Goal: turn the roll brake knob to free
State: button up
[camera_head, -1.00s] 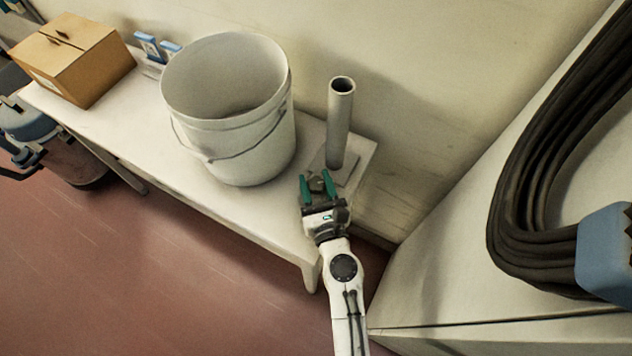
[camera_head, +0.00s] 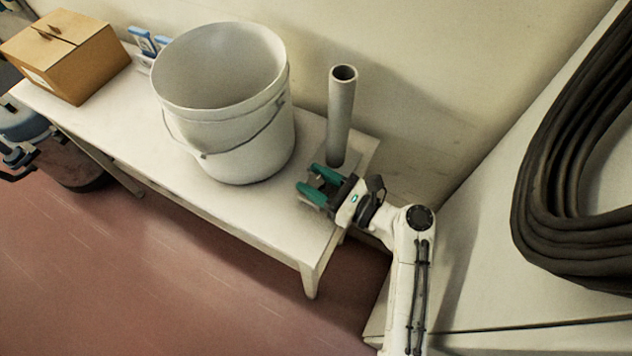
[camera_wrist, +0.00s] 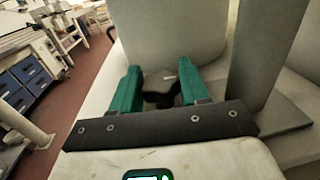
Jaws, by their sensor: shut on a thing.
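My gripper (camera_head: 314,182) is at the right end of the white table, with its green fingers pointing left and shut on the roll brake knob. The knob (camera_wrist: 162,96) shows in the wrist view as a dark piece between the two green fingers, with a pale round part and a small white mark just behind it. In the head view the fingers mostly hide the knob. An upright grey tube (camera_head: 340,115) stands on a grey base right behind the gripper. I cannot read any knob setting.
A large white bucket (camera_head: 235,130) stands on the table (camera_head: 235,200) left of the gripper. A cardboard box (camera_head: 68,58) is at the far left end. Thick black cables (camera_head: 548,190) hang over a pale cabinet at right. Red floor lies open in front.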

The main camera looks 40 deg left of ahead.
jog(key=shift+n+g, duration=0.5)
jog(key=shift+g, duration=0.2)
jog(key=shift+b, duration=0.3)
jog(key=o, duration=1)
jog(key=shift+c, duration=0.2)
notch_tip(320, 180, up, 3)
jog(key=shift+f+p, duration=0.15)
jog(key=shift+p, duration=0.2)
jog(key=s+d+r+p, duration=0.2)
jog(key=s+d+r, duration=0.5)
jog(key=s+r, duration=0.3)
jog(key=shift+s, duration=1)
